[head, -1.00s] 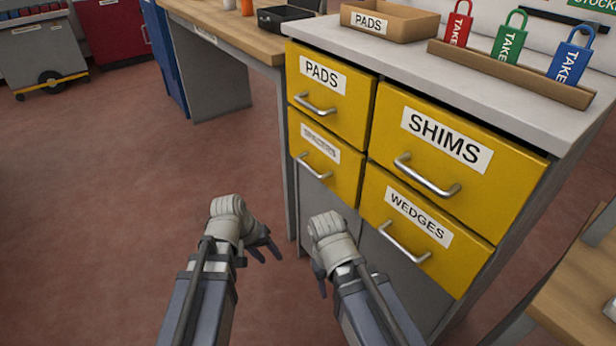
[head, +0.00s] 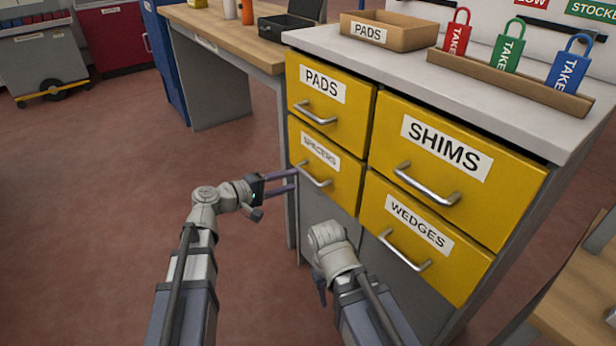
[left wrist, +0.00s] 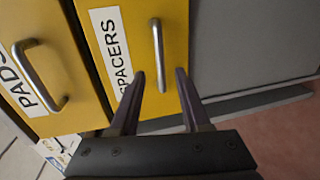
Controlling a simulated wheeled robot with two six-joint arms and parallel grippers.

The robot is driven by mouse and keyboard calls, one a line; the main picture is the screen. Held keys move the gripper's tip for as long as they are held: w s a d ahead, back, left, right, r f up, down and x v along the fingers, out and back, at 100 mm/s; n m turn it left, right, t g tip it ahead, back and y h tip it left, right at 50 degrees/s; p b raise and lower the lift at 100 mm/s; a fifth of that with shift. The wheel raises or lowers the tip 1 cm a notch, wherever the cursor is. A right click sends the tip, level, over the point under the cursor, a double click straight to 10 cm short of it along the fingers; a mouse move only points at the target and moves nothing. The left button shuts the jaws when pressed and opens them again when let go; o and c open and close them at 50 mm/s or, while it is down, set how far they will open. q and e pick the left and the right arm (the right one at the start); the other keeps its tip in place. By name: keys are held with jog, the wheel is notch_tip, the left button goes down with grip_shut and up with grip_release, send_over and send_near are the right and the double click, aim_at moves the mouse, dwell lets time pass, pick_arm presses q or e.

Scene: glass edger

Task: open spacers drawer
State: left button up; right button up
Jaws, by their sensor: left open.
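The spacers drawer (head: 325,168) is the yellow lower-left drawer of the cabinet and is closed. Its silver bar handle (head: 315,174) runs across the front under the SPACERS label. My left gripper (head: 295,180) is open, its two fingers pointing at the handle from the left. In the left wrist view the drawer handle (left wrist: 158,55) stands upright just beyond the fingertips, roughly between their lines, and the gripper (left wrist: 162,82) is empty. Whether a finger touches the handle, I cannot tell. My right gripper (head: 320,288) hangs low before the cabinet, its fingers mostly hidden by its wrist.
The pads drawer (head: 330,98) is above, the shims drawer (head: 455,160) and wedges drawer (head: 425,235) to the right, all closed with similar handles. A wooden bench (head: 235,40) stands left of the cabinet. The floor (head: 100,200) on the left is clear.

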aim_at(308, 174)
pick_arm(q)
jog(key=b+x, duration=0.1)
jog(key=x, duration=0.6)
grip_shut()
dwell(0.3)
dwell(1.1)
